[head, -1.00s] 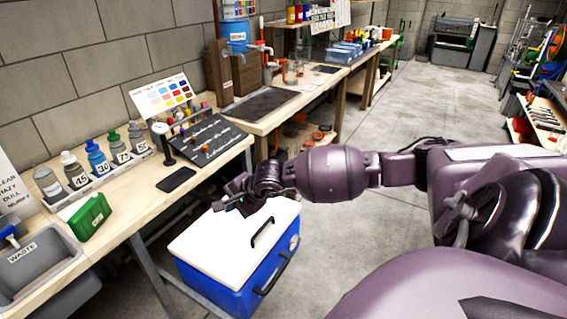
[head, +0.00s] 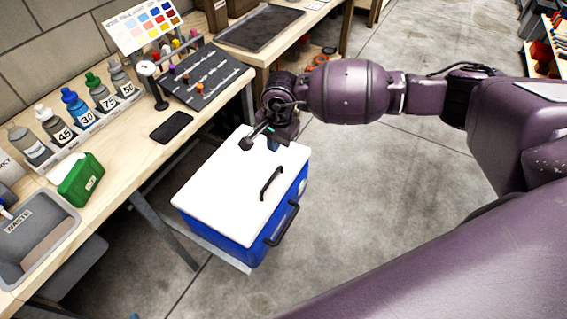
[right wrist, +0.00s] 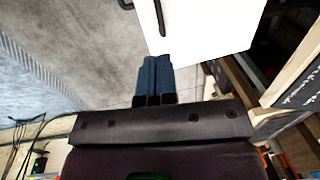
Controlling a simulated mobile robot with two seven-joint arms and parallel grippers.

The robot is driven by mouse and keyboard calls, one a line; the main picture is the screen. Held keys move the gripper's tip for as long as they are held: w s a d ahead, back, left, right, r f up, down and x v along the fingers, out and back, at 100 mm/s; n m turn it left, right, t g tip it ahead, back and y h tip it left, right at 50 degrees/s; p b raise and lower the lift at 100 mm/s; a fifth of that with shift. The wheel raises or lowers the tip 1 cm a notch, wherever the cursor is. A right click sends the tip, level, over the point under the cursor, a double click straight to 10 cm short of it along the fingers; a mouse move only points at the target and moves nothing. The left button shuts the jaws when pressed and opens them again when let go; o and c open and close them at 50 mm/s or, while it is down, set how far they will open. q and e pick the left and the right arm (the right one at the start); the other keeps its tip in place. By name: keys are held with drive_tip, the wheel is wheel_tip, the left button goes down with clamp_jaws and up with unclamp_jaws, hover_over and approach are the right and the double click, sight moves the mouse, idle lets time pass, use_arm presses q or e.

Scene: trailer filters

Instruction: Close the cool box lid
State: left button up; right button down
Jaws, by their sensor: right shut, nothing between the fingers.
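I see no gap between lid and box from here. My right gripper (head: 251,141) is shut and empty at the lid's far end; I cannot tell whether it touches the lid. In the right wrist view the shut fingers (right wrist: 155,75) point toward the edge of the white lid (right wrist: 205,28). My left gripper is out of view.
The workbench (head: 128,170) on the left holds bottles, a green box (head: 81,181), a black phone-like slab (head: 172,127) and a grey waste tray (head: 40,240). A table leg (head: 165,228) stands close to the box. The concrete floor right of the box is clear.

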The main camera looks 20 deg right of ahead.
drive_tip(key=b, duration=0.1)
approach(271, 178)
drive_tip(key=f, duration=0.5)
drive_tip(key=shift+w+a+f, duration=0.15)
drive_tip(key=shift+a, duration=0.15)
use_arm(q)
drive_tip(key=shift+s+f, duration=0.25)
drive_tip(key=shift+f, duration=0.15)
use_arm(e)
drive_tip(key=shift+w+a+f, duration=0.1)
drive_tip(key=shift+w+f, duration=0.05)
drive_tip(key=shift+f, duration=0.8)
